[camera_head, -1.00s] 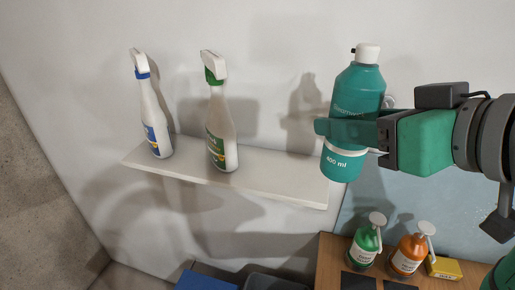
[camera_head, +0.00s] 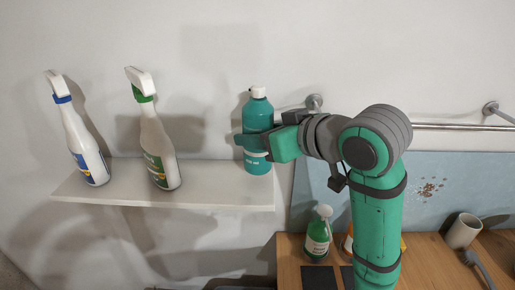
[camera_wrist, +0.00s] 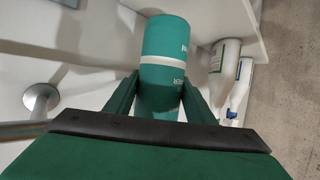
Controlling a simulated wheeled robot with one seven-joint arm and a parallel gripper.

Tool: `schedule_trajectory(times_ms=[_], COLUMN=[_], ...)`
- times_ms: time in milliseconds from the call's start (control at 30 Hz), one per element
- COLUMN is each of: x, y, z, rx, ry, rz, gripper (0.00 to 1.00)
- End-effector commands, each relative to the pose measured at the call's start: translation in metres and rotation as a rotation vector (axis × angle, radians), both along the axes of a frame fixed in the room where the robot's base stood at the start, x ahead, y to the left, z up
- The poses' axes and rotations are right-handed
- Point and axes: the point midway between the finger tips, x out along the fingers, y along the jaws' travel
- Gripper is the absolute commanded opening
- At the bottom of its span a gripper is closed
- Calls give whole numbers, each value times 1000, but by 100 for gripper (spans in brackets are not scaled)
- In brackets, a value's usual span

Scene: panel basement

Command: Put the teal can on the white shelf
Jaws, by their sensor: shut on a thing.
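The teal can (camera_head: 257,116) is a teal bottle with a white cap and a pale band. My gripper (camera_head: 254,143) is shut around its middle and holds it upright. In the head view its base overlaps the right end of the white shelf (camera_head: 205,194); I cannot tell whether it touches the board. In the wrist view the teal can (camera_wrist: 164,62) lies between both fingers of my gripper (camera_wrist: 158,98), with the white shelf (camera_wrist: 228,18) beside it.
A blue-collared spray bottle (camera_head: 84,140) and a green-collared one (camera_head: 153,145) stand on the shelf's left half. Below right, a wooden table (camera_head: 430,262) bears a green pump bottle (camera_head: 318,236) and a tipped cup (camera_head: 463,231). A wall rail (camera_head: 455,127) runs at right.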

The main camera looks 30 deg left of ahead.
Motion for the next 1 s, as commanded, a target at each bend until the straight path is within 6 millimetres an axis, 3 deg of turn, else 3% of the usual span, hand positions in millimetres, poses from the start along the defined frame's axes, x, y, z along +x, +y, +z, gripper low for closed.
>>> schedule_trajectory(times_ms=[167, 433, 867, 900, 967, 1000], x=[4, 7, 7, 7, 7, 7], y=[4, 6, 6, 6, 6, 6], z=[-7, -39, -44, -45, -45, -45], rx=[2, 2, 1, 1, 1, 1], ry=[0, 0, -2, 0, -1, -1], rz=[1, 0, 0, 0, 0, 0], gripper=[13, 13, 13, 54, 68, 68])
